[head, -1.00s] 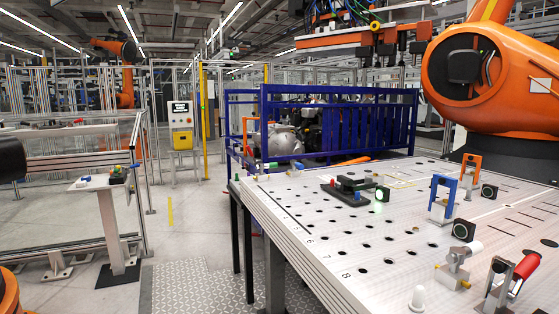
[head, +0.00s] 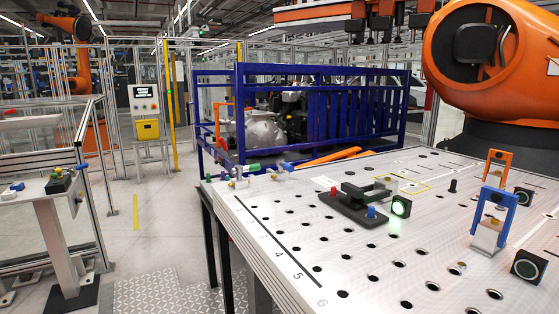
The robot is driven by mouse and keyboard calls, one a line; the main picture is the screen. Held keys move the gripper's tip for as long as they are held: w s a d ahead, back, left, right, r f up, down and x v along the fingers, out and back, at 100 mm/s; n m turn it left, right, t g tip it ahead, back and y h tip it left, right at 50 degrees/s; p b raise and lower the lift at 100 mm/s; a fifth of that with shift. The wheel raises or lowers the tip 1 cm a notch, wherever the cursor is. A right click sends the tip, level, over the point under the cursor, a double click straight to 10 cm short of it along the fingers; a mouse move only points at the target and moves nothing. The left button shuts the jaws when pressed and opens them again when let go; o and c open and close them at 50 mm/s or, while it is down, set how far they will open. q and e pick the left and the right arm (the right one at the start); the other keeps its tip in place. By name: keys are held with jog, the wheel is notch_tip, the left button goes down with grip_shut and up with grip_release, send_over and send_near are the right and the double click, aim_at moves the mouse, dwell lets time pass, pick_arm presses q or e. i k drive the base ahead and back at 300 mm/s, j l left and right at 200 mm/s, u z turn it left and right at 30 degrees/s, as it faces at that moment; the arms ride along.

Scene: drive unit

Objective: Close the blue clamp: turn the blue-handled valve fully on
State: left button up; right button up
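The blue clamp (head: 494,214) stands on the perforated table at the right, its U-shaped blue handle upright on a pale metal base. At the table's far left corner are small valve fittings; one has a blue handle (head: 287,167), another a green handle (head: 254,167). The blue handle looks roughly level, but its exact setting is too small to tell. Neither of my grippers shows in the head view, so nothing is seen touching the clamp or the valves.
An orange-handled clamp (head: 498,163) stands behind the blue one. A black fixture (head: 352,207) with red and blue knobs sits mid-table beside a green-lit box (head: 401,207). A blue cage (head: 320,110) stands behind the table (head: 400,262).

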aim_at(281, 163)
jog(key=i+j+u, duration=0.1)
jog(key=j, duration=0.35)
jog(key=i+j, duration=0.3)
jog(key=i+j+u, duration=0.15)
jog(key=j, duration=0.4)
jog(key=i+j, duration=0.25)
jog(key=j, duration=0.15)
jog(key=i+j+u, duration=0.15)
jog(key=j, duration=0.25)
jog(key=i, duration=0.1)
